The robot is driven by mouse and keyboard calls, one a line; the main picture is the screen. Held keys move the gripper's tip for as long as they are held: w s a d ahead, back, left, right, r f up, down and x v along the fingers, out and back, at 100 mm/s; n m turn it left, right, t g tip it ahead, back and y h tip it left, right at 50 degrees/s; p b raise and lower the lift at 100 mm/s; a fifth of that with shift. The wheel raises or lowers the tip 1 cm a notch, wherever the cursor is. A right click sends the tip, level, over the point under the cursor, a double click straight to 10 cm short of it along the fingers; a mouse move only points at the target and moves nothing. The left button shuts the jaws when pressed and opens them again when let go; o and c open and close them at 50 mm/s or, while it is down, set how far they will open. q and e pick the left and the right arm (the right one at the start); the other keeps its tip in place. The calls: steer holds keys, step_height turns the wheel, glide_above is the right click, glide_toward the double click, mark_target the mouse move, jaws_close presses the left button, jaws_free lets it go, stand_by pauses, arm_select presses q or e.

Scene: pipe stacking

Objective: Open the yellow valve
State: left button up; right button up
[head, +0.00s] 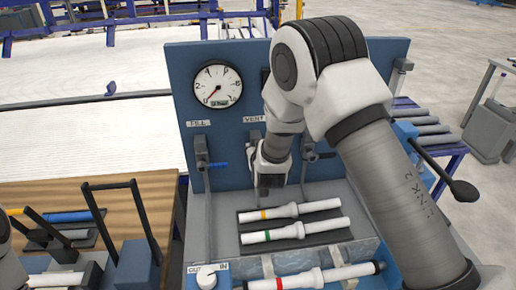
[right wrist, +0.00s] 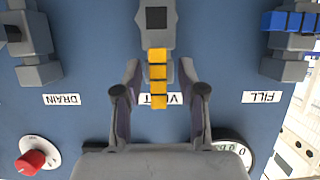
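The yellow valve handle (right wrist: 158,78) shows in the right wrist view, on a grey valve body (right wrist: 156,22) above the partly covered VENT label; this view is upside down. My right gripper (right wrist: 160,66) is open, with one finger on each side of the handle and a visible gap on both sides. In the head view, my right gripper (head: 270,180) is in front of the blue panel (head: 235,108) below the VENT label (head: 254,119); my arm and gripper hide the yellow handle there.
The FILL valve with a blue handle (head: 218,165) is left of my right gripper. A pressure gauge (head: 217,86) is above it. White pipes with coloured bands (head: 290,211) lie on the tray below. A red knob (right wrist: 30,162) is near the DRAIN label (right wrist: 62,99).

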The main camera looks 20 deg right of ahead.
steer(key=shift+s, duration=0.1)
steer(key=v, duration=1.1)
steer(key=shift+s+r, duration=0.15)
steer(key=shift+s, duration=0.15)
steer(key=shift+a, duration=0.1)
